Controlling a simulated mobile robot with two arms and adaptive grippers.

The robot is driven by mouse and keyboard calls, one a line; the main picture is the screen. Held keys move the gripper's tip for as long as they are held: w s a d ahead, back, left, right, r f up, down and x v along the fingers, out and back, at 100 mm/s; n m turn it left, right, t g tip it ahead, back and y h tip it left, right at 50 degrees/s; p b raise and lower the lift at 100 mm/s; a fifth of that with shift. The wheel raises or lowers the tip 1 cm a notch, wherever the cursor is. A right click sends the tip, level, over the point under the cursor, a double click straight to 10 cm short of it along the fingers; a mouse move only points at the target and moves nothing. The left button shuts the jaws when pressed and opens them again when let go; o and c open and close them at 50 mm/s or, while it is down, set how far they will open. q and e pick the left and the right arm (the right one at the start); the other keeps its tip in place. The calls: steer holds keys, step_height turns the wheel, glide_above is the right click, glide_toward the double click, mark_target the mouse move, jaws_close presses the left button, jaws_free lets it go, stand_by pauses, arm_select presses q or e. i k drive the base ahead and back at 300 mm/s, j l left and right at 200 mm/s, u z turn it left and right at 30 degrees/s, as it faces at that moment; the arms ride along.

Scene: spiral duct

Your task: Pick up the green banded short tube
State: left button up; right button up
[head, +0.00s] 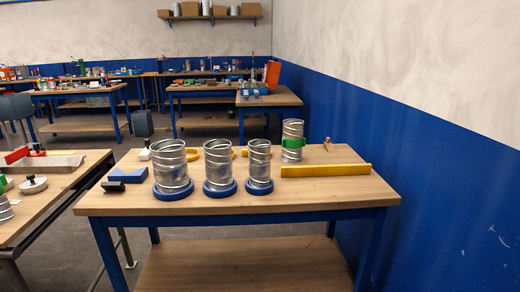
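The green banded short tube (292,141) stands upright on the wooden table (330,201), at the back right. Three more metal spiral tubes stand upright in blue round bases: a wide one (171,168) on the left, a middle one (219,166) and a narrower one (259,165). The narrower one stands to the left and in front of the banded tube, with a small gap between them. Neither of my grippers shows in the head view.
A long yellow bar (326,170) lies in front of the banded tube. A blue block (128,174) and a dark block (113,187) lie at the left. A blue and white wall (420,130) runs along the right. The table's front right is clear.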

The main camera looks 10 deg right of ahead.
mark_target(294, 141)
steer(key=i+j+z, duration=0.1)
steer(key=i+z, duration=0.25)
steer(key=i+j+z, duration=0.2)
steer(key=i+z, duration=0.2)
steer(key=i+j+z, duration=0.35)
steer(key=i, duration=0.15)
